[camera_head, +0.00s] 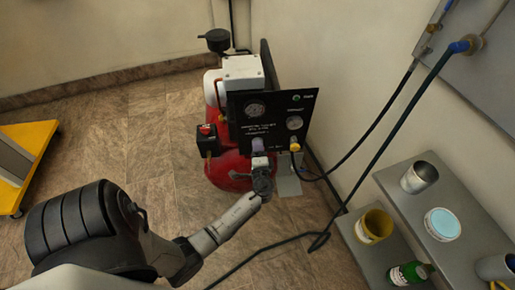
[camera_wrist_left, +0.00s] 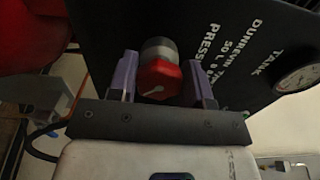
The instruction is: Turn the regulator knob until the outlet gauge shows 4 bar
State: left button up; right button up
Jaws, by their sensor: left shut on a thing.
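My left gripper (camera_head: 259,158) reaches the front of a black panel (camera_head: 273,93) on a red compressor. In the left wrist view the purple fingers of my left gripper (camera_wrist_left: 163,78) are shut on the red regulator knob (camera_wrist_left: 158,82), one on each side. The knob has a white pointer mark and sits on a grey collar. In the head view the gripper hides the knob. The panel has a larger gauge (camera_head: 256,110) and a smaller gauge (camera_head: 294,122). Part of a gauge (camera_wrist_left: 297,78) by the word TANK shows in the wrist view. I cannot read the needles.
A yellow fitting (camera_head: 294,147) with a black hose is beside the gripper on the right. A black switch box (camera_head: 208,141) is on the left. A grey shelf (camera_head: 475,226) with cans and a green bottle (camera_head: 409,273) stands at right.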

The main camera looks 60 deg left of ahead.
dwell(0.3)
pick_arm(q)
jog(key=o, duration=0.9)
jog(key=shift+p+v, duration=1.5)
jog(key=shift+v, duration=5.45)
jog(key=shift+w, duration=0.1)
